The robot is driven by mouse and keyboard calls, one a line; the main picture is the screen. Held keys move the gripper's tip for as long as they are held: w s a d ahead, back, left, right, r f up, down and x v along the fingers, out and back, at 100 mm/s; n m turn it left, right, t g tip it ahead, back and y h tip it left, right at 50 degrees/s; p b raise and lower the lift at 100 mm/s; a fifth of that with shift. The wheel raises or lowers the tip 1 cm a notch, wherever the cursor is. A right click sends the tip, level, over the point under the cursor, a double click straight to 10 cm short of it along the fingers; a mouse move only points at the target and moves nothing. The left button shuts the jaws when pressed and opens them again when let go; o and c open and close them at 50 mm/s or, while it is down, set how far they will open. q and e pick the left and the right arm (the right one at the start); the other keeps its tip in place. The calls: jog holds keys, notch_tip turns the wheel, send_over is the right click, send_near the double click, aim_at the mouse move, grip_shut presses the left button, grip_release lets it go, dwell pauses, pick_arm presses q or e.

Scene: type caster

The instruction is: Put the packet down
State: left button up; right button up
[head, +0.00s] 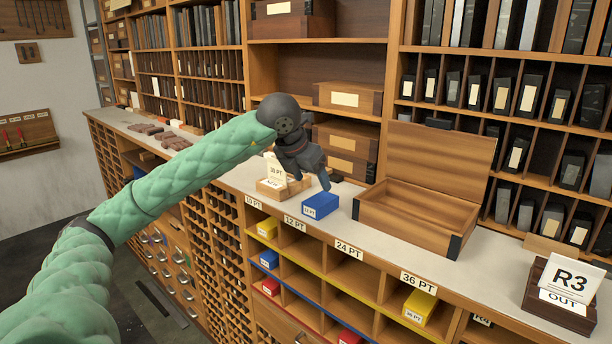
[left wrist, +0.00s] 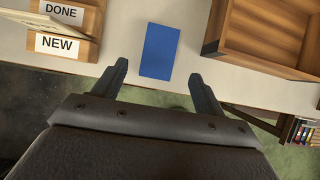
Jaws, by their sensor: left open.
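A blue packet (head: 320,206) with a white label lies on the light counter top (head: 345,222), near its front edge. My left gripper (head: 310,183) is just above and behind it in the head view. In the left wrist view the blue packet (left wrist: 158,51) lies ahead of the open fingers (left wrist: 158,82), roughly centred in the gap, and nothing is between the fingers. The packet appears apart from both fingers. My right gripper is in neither view.
An open wooden box (head: 405,217) stands right of the packet. A wooden card holder (head: 275,188) with DONE and NEW labels (left wrist: 58,44) is left. Below are labelled compartments with yellow packets (head: 420,307). An R3 OUT stand (head: 560,305) is far right.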

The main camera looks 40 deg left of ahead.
pick_arm(q)
jog(key=shift+v, duration=1.5)
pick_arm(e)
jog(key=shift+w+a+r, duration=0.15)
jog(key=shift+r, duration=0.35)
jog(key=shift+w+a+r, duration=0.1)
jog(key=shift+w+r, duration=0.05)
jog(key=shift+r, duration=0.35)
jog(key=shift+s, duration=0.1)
